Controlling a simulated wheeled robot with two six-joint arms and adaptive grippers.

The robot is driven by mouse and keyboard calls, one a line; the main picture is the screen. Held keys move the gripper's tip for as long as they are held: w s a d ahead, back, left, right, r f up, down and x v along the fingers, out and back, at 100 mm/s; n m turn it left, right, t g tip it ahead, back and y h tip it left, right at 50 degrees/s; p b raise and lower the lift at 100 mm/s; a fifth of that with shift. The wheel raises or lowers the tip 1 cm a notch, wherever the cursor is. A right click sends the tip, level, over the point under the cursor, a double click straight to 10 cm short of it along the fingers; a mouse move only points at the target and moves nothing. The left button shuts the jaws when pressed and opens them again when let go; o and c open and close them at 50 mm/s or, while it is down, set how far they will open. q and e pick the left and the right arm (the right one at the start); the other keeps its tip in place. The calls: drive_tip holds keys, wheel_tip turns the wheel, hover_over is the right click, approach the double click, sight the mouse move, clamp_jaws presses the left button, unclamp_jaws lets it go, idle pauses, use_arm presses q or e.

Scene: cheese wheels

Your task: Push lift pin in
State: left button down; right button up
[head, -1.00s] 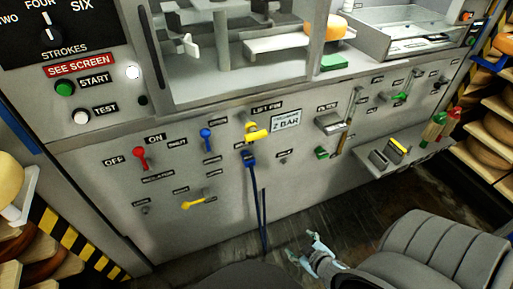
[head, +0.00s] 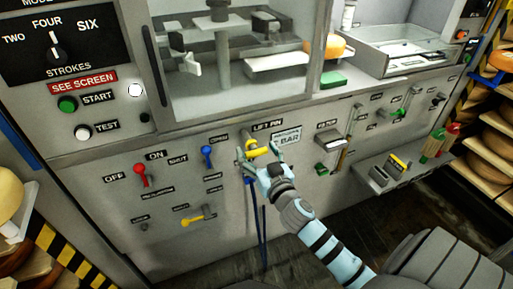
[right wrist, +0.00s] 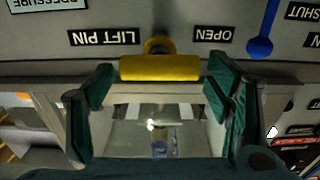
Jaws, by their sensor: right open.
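The lift pin is a yellow bar handle (head: 258,152) on the grey machine front, below the "LIFT PIN" label (head: 268,126). In the right wrist view the yellow handle (right wrist: 160,67) lies crosswise, with a yellow-brown ring or stem behind it. My right gripper (head: 261,155) is at the handle in the head view. In the right wrist view its green-padded fingers (right wrist: 160,88) are open, one on each side of the handle, with small gaps at its ends. How far the pin stands out from the panel is hard to tell. My left gripper is not in view.
A blue lever (head: 207,155) is left of the pin, and a red lever (head: 141,173) and yellow lever (head: 197,219) are farther left. A pressure sign (head: 287,137) is close on the right. Blue hoses (head: 262,225) hang below. A small shelf (head: 382,180) juts out at right.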

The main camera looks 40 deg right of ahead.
sight(250, 139)
drive_tip(key=shift+w+d, duration=0.15)
drive_tip(key=shift+w, duration=0.35)
